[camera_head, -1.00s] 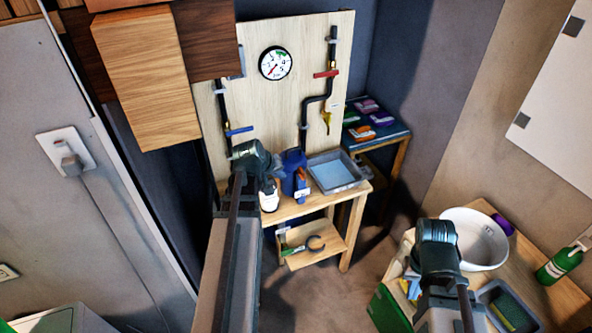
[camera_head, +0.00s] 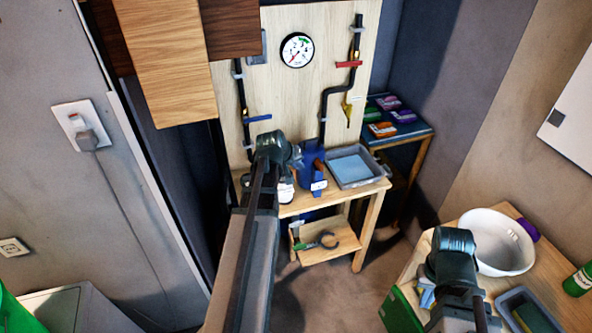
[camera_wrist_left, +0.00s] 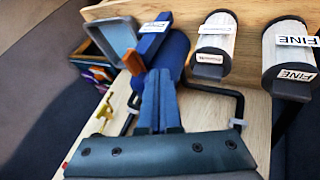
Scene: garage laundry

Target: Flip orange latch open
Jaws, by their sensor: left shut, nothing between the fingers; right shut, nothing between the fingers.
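The orange latch (camera_wrist_left: 135,62) is on a blue canister (camera_wrist_left: 172,50) in the left wrist view, at the left end of its body beside a blue bar with a white label. The canister (camera_head: 311,170) stands on the wooden bench in the head view, the latch a small reddish-orange patch on it (camera_head: 318,163). My left gripper (camera_wrist_left: 159,78) is shut and empty, fingertips in front of the canister just right of the latch; contact cannot be told. In the head view the left gripper (camera_head: 295,157) is by the canister. My right gripper (camera_head: 447,262) is over the right table, fingers hidden.
A grey tray (camera_head: 384,176) is right of the canister on the bench. White labelled cylinders (camera_wrist_left: 216,35) stand beside the canister. Behind are a backboard with pipes and a gauge (camera_head: 297,50). A white basin (camera_head: 492,235) sits on the right table.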

